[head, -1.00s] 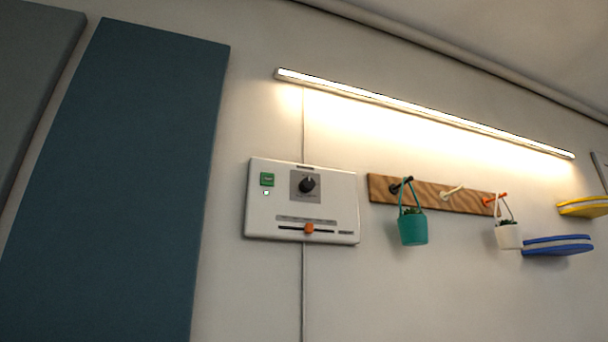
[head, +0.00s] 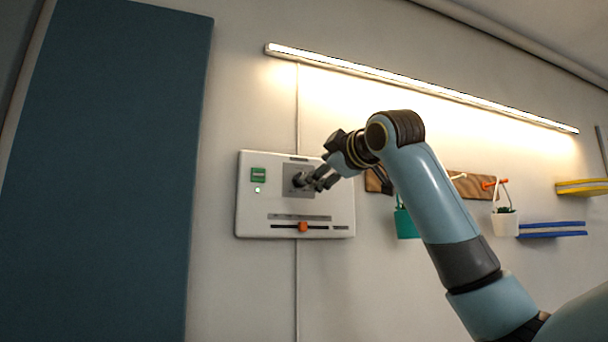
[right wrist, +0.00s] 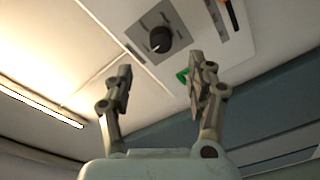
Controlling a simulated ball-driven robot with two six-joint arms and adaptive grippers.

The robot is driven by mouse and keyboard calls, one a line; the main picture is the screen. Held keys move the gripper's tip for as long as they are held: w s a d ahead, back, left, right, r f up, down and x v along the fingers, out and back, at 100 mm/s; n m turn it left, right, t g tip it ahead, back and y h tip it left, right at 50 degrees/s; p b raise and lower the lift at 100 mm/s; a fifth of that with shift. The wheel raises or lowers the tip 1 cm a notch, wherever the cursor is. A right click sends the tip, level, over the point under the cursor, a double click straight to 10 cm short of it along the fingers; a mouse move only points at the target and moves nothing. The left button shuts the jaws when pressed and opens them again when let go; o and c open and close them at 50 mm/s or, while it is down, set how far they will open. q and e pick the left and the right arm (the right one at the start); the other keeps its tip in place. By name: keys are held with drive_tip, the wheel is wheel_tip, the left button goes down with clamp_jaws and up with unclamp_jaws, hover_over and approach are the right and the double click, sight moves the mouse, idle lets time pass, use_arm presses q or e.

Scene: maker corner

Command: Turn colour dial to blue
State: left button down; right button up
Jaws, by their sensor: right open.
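The white control panel (head: 262,212) is on the wall, with a green switch (head: 258,175), an orange slider knob (head: 303,227) and a dark round colour dial (head: 299,180) on a grey plate. The dial, with a light pointer mark, shows clearly in the right wrist view (right wrist: 159,39). My right gripper (head: 318,182) is in front of the dial's right side in the head view and partly covers its plate. In the right wrist view its two fingers (right wrist: 160,85) are spread and empty, with the dial beyond their tips. The left gripper is not in view.
A lit light bar (head: 420,87) runs along the wall above. A wooden hook rail (head: 478,187) with a teal pot (head: 405,224) and a white pot (head: 505,223) is to the right, partly behind my right arm. A blue wall panel (head: 120,170) is at left.

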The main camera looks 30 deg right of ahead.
drive_tip(key=w+d+p, duration=0.1)
drive_tip(key=w+p, duration=0.2)
drive_tip(key=w, duration=0.5)
drive_tip(key=shift+w+d, duration=0.15)
drive_tip(key=shift+w, duration=0.2)
drive_tip(key=shift+f, duration=0.1)
drive_tip(key=c, duration=1.1)
